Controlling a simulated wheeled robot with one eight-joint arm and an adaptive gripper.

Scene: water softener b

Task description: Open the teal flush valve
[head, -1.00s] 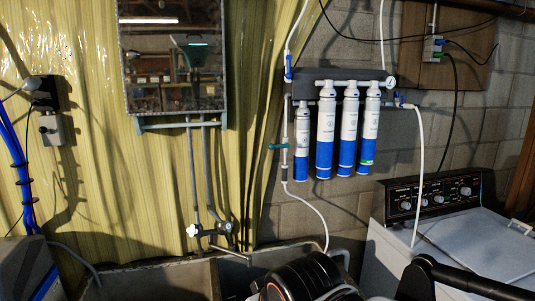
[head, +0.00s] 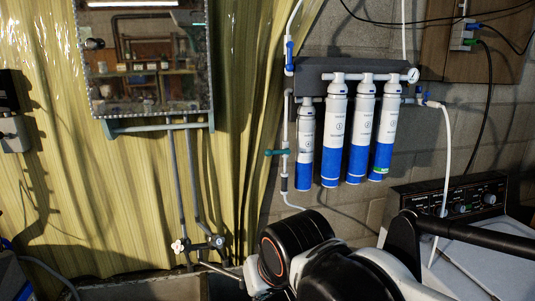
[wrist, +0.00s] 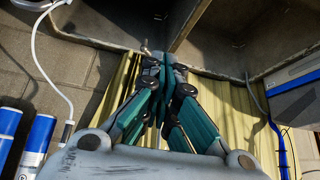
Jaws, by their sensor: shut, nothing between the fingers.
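The teal flush valve (head: 276,152) shows in the head view on the thin vertical pipe left of the blue-and-white filter cartridges. Its small handle lies level, across the pipe, sticking out to the left. I cannot make out the valve in the wrist view. My gripper (wrist: 165,68) shows in the wrist view with its teal fingers closed together and nothing between them. It points toward the sink and yellow curtain, with the filters off to the left, so it is apart from the valve. In the head view the gripper is hidden behind my arm links.
Several filter cartridges (head: 334,135) hang from a dark bracket on the block wall. A mirror (head: 150,60) hangs left, above a faucet (head: 200,245) and sink (wrist: 215,35). A white washer (head: 475,250) stands right. A white hose (wrist: 42,60) crosses the wrist view.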

